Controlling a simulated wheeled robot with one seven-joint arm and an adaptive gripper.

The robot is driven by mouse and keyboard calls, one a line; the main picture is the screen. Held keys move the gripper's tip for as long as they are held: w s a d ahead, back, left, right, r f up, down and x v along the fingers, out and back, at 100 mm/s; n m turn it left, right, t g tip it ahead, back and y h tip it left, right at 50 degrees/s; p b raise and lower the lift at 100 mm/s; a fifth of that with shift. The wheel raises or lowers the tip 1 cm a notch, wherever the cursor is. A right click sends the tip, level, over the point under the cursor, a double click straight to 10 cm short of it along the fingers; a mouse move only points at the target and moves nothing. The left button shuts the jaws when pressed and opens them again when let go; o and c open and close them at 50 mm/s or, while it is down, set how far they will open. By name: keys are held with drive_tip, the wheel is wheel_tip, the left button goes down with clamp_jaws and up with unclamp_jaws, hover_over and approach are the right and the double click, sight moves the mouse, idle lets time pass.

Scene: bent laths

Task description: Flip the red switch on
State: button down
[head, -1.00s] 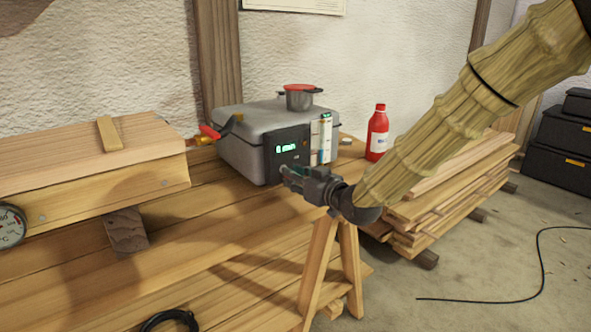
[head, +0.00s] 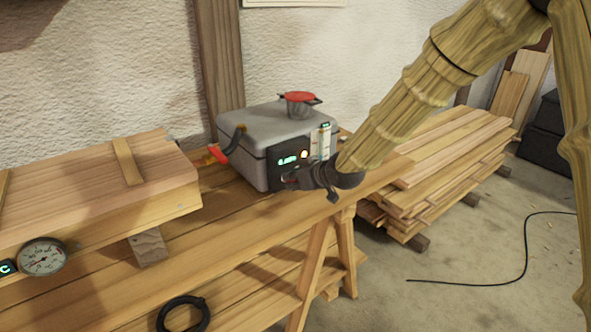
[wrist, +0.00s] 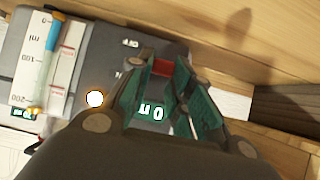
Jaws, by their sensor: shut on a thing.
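The grey steam box (head: 262,135) stands on the wooden bench, with a dark control panel (head: 277,180) on its front. My gripper (head: 290,179) is at the lower part of this panel. In the wrist view the red switch (wrist: 163,67) shows between the green-padded fingers of my gripper (wrist: 161,80). The fingers are shut on it. The switch is hidden by my gripper in the head view. A round lamp (head: 304,154) on the panel glows; it is also bright in the wrist view (wrist: 95,98). A green display (head: 288,161) is lit.
A sight tube with a scale (wrist: 52,60) is close beside my gripper. A pot with a red rim (head: 299,104) stands on the box. A long wooden chest (head: 90,185) with a dial gauge (head: 42,257) is at left. Stacked boards (head: 435,180) lie at right.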

drive_tip(key=shift+w+a+r+g+h+p, duration=0.15)
drive_tip(key=shift+r+g+h+p, duration=0.25)
drive_tip(key=shift+p, duration=0.85)
drive_tip(key=shift+w+d+r+g+h+p, duration=0.1)
drive_tip(key=shift+r+g+h+p, duration=0.3)
drive_tip(key=shift+p, duration=0.85)
drive_tip(key=shift+a+g+p, duration=0.15)
drive_tip(key=shift+g+p, duration=0.15)
drive_tip(key=shift+p, duration=0.35)
drive_tip(key=shift+w+f+p, duration=0.1)
drive_tip(key=shift+w+p, duration=0.05)
drive_tip(key=shift+p, duration=0.4)
drive_tip(key=c, duration=1.3)
unclamp_jaws()
drive_tip(key=v, duration=1.2)
drive_tip(key=shift+w+a+r, duration=0.15)
drive_tip(key=shift+a+r, duration=0.05)
